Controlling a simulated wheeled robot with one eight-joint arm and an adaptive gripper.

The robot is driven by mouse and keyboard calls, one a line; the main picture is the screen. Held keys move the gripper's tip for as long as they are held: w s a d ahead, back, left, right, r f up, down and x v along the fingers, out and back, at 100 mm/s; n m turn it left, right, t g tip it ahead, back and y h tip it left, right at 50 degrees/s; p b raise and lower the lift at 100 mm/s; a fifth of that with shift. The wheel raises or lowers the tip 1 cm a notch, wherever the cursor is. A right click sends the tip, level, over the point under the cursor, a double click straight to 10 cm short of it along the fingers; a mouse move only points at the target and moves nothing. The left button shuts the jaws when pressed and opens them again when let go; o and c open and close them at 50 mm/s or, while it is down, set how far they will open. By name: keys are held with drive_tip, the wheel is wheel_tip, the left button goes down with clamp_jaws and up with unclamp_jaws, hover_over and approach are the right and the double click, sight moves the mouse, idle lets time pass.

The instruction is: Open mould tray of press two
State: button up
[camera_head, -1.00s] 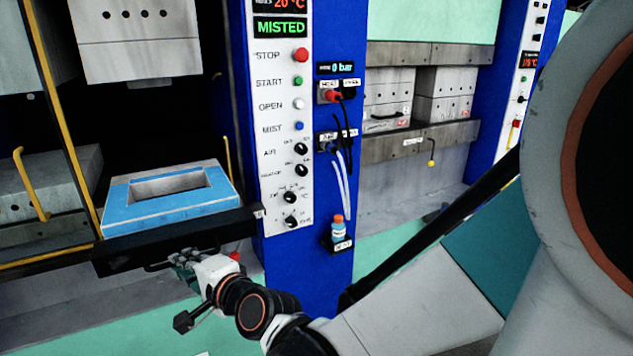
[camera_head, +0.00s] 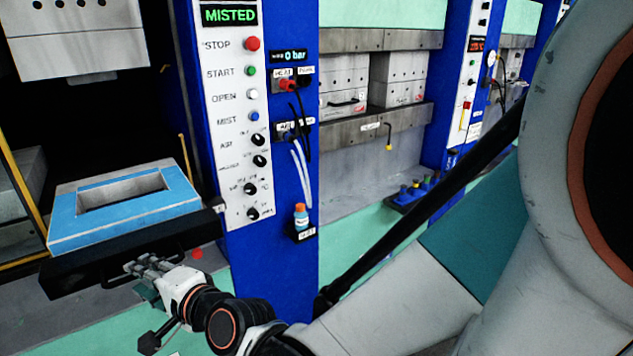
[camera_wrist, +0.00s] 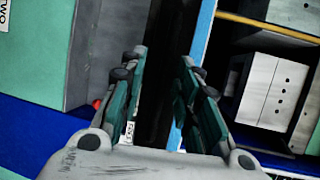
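The mould tray (camera_head: 185,233) of the left press is a black shelf bearing a blue-edged grey mould (camera_head: 125,210) with a rectangular recess. It juts out in front of the press, below the raised upper mould block (camera_head: 75,35). My gripper (camera_head: 140,265) is at the tray's front edge, close to a dark handle bar (camera_head: 112,283). In the wrist view my fingers (camera_wrist: 160,80) stand apart, with a dark strip of the tray showing between them. Whether they touch the handle cannot be told. A label reading "TWO" (camera_wrist: 4,14) shows at the wrist view's upper left.
A blue column (camera_head: 285,230) with a control panel (camera_head: 240,110) reading "MISTED" stands right of the tray. A small bottle (camera_head: 301,217) sits on its holder. A second press (camera_head: 375,120) stands further right.

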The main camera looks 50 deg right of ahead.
drive_tip(key=v, duration=0.7)
drive_tip(key=shift+s, duration=0.25)
idle(0.3)
drive_tip(key=shift+r, duration=0.1)
idle(0.4)
drive_tip(key=s+d+f+n+g+h, duration=0.2)
drive_tip(key=s+n+g, duration=0.5)
drive_tip(key=n, duration=0.9)
drive_tip(key=shift+s+d+f+n+g+h, duration=0.35)
drive_tip(key=shift+d+f+n+g+h, duration=0.05)
drive_tip(key=shift+d+f+g, duration=0.55)
drive_tip(key=shift+a, duration=0.15)
